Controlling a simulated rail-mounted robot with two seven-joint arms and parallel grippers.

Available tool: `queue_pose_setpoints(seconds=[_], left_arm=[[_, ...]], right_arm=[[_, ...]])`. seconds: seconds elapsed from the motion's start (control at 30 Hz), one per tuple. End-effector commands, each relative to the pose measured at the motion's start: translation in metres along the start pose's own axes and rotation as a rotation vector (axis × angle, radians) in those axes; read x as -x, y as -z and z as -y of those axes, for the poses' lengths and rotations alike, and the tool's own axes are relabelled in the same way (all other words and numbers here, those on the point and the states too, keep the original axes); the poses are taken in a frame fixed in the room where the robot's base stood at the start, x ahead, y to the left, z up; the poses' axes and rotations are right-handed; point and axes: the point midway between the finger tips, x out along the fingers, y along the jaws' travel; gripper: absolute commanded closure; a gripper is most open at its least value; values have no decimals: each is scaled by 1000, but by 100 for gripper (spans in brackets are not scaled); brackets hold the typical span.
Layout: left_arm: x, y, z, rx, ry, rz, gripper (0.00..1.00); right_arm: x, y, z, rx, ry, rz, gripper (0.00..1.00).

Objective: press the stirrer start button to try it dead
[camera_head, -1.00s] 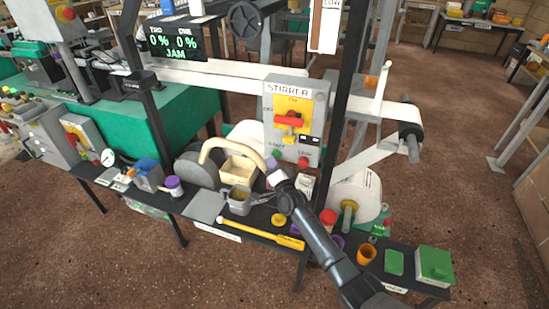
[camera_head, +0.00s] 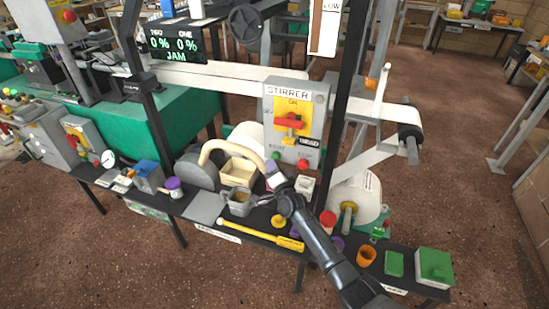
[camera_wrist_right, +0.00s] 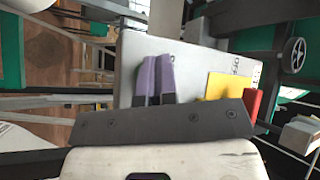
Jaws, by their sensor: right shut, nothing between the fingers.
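The stirrer box (camera_head: 318,108) is grey, with a yellow plate and a red switch handle (camera_head: 289,122) turned crosswise. Its green start button (camera_head: 276,156) is at the lower left, and a red button (camera_head: 303,164) is beside it on the right. My right gripper (camera_head: 271,167) is shut and empty, its fingertips just below the green button; I cannot tell if they touch it. My left gripper is not in view.
A black post (camera_head: 344,110) stands right of the box. A display (camera_head: 176,42) reads JAM.

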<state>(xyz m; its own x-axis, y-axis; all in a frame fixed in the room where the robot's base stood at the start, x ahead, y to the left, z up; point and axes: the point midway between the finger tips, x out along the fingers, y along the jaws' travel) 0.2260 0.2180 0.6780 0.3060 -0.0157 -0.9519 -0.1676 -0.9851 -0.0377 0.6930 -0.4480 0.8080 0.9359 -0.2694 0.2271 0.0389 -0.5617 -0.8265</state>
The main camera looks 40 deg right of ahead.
Motion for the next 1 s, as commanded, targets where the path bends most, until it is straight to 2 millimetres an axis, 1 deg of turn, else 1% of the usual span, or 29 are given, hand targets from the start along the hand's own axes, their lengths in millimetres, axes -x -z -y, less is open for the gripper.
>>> queue_pose_setpoints(seconds=[0.03, 0.17, 0.5, 0.67, 0.77, 1.0], left_arm=[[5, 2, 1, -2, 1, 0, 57], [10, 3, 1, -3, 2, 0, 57], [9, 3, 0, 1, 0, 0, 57], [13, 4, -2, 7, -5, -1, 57], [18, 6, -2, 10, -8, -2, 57], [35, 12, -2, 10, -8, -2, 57]], right_arm=[[2, 0, 3, -1, 0, 0, 100], [6, -4, 6, -1, -1, 0, 100], [8, -5, 6, 0, 0, 0, 100], [9, -6, 8, -1, 0, 1, 100], [12, -8, 11, -1, -1, 2, 100], [27, -18, 23, 0, -1, 2, 100]])
